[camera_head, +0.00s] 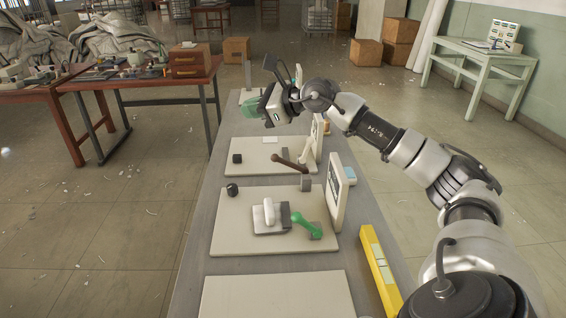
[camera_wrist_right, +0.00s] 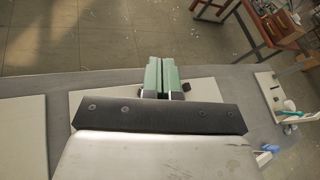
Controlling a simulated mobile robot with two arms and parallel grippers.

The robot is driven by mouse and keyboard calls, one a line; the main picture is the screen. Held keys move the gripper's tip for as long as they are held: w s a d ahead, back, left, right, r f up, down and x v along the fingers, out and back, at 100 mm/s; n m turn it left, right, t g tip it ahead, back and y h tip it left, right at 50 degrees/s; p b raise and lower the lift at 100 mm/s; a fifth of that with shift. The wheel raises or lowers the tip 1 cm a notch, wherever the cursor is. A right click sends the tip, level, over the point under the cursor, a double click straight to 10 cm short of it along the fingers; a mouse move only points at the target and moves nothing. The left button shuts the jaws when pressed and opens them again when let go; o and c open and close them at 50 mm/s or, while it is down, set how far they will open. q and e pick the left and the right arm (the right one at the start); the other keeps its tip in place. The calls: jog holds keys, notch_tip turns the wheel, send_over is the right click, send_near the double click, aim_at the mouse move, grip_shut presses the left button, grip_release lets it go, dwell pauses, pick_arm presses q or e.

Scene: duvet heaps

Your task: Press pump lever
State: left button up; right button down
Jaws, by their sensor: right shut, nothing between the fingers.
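My right gripper (camera_head: 250,107) is shut and empty, with green finger pads, above the far part of the long grey table. It also shows in the wrist view (camera_wrist_right: 160,68), with the pads together. On the near board (camera_head: 232,238) a green lever (camera_head: 305,225) slopes beside a white upright handle (camera_head: 268,213) on a grey block. On the board behind it, a brown lever (camera_head: 288,163) lies slanted beside a grey block. I cannot tell which lever is the pump lever. My gripper is apart from both, farther back. The left gripper is not in view.
A yellow bar (camera_head: 380,268) lies along the table's right edge. A bare pale board (camera_head: 275,297) is nearest. Upright panels (camera_head: 338,195) stand at the boards' right sides. A brown table (camera_head: 150,80) with clutter stands left, and a pale green table (camera_head: 485,55) back right.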

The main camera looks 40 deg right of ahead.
aim_at(279, 158)
pick_arm(q)
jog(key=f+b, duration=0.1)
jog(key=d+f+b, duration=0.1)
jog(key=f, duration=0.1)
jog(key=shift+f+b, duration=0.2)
jog(key=shift+b, duration=0.15)
pick_arm(e)
jog(key=s+d+f+n+g+h, duration=0.5)
jog(key=s+d+f+n+h, duration=0.1)
jog(key=d+f+h, duration=0.2)
jog(key=shift+s+d+f+h, duration=0.25)
jog(key=shift+d+h, duration=0.15)
jog(key=shift+d, duration=0.25)
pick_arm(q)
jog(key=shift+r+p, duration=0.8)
pick_arm(e)
jog(key=x, duration=1.4)
jog(key=shift+w+r, duration=0.3)
